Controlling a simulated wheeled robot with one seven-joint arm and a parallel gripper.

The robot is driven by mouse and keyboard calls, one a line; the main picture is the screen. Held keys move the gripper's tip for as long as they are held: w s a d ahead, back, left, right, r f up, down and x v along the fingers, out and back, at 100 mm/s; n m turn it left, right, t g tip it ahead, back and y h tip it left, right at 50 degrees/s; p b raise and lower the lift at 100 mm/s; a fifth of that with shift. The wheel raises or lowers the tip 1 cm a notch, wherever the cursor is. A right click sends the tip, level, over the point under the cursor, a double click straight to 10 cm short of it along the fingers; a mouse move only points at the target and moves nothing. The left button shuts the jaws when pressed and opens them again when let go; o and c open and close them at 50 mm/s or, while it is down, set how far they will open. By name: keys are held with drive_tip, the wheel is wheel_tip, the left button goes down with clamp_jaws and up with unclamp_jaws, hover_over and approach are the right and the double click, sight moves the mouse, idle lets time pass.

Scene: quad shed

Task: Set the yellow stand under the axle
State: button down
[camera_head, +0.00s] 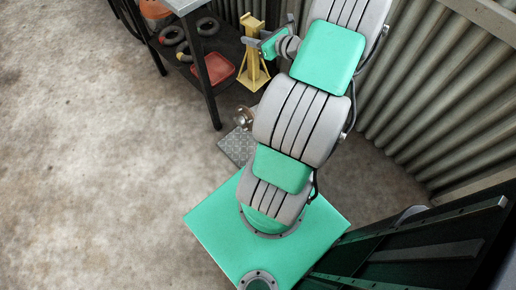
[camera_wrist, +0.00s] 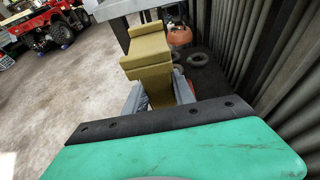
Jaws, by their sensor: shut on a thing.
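The yellow stand (camera_head: 254,72) is upright beside the dark bench in the head view, with its splayed legs low. In the wrist view, the stand (camera_wrist: 147,56) fills the middle, its blocky top nearest the camera. My gripper (camera_head: 262,42) is at the stand's upper part, and its grey fingers (camera_wrist: 158,97) are on both sides of the post, shut on it. I cannot tell whether the stand's feet touch the surface below. A red quad (camera_wrist: 40,20) stands at the upper left of the wrist view; its axle cannot be made out.
A bench (camera_head: 209,80) stands left of the stand. Black rings (camera_head: 172,36), a red tray (camera_head: 212,70) and an orange object (camera_head: 155,9) are on its dark lower level. A corrugated wall (camera_head: 425,95) closes the right side. Open concrete floor (camera_head: 90,160) lies to the left.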

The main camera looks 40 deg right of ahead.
drive_tip(key=s+d+f+m+h+b, duration=0.1)
drive_tip(key=s+d+f+h+b, duration=0.1)
drive_tip(key=s+d+f+b, duration=0.75)
drive_tip(key=s+d+f+m+h+b, duration=0.15)
drive_tip(key=s+d+f+b, duration=0.4)
drive_tip(key=f, duration=0.75)
drive_tip(key=a+f+n+y, duration=0.2)
drive_tip(key=a+f+y, duration=0.1)
drive_tip(key=a+f, duration=0.55)
drive_tip(key=a+f+n+y, duration=0.2)
drive_tip(key=a+f, duration=0.3)
drive_tip(key=f, duration=0.7)
drive_tip(key=s+a+f+m+h+b, duration=0.2)
drive_tip(key=s+f+b, duration=0.2)
drive_tip(key=s+f, duration=0.3)
drive_tip(key=d+r+b+x, duration=0.1)
drive_tip(key=b+x, duration=0.4)
drive_tip(key=x, duration=1.4)
drive_tip(key=shift+w+a+r, duration=0.15)
drive_tip(key=shift+w+r, duration=0.15)
drive_tip(key=shift+w, duration=0.05)
drive_tip(key=shift+f, duration=0.15)
